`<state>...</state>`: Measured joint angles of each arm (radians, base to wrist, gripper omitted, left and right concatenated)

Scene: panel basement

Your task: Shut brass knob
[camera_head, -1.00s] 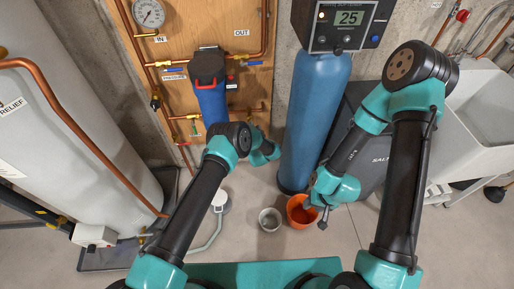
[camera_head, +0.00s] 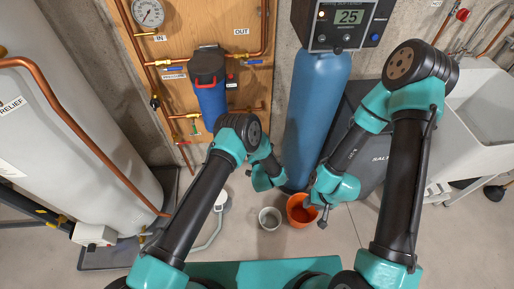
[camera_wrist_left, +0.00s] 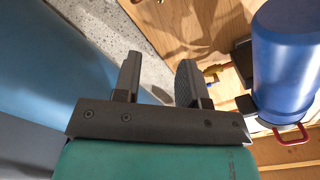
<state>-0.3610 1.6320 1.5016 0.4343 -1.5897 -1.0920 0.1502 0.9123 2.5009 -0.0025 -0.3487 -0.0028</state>
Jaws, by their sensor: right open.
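Brass fittings (camera_head: 193,116) sit on the lower copper pipe, left of the blue filter housing (camera_head: 211,100), in the head view. I cannot tell which small brass part is the knob. In the left wrist view a brass fitting (camera_wrist_left: 211,77) shows beside the right finger, next to the blue housing (camera_wrist_left: 284,60). My left gripper (camera_wrist_left: 158,84) is open and empty there, its fingers apart. In the head view its wrist is in front of the panel and its fingertips are hidden. My right gripper (camera_head: 324,215) is open, low beside the orange bucket (camera_head: 301,211).
A tall blue tank (camera_head: 316,115) stands close to the right of my left wrist. A grey bucket (camera_head: 270,218) is on the floor beside the orange one. A white tank (camera_head: 80,120) with a copper pipe is at left, a utility sink (camera_head: 490,115) at right.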

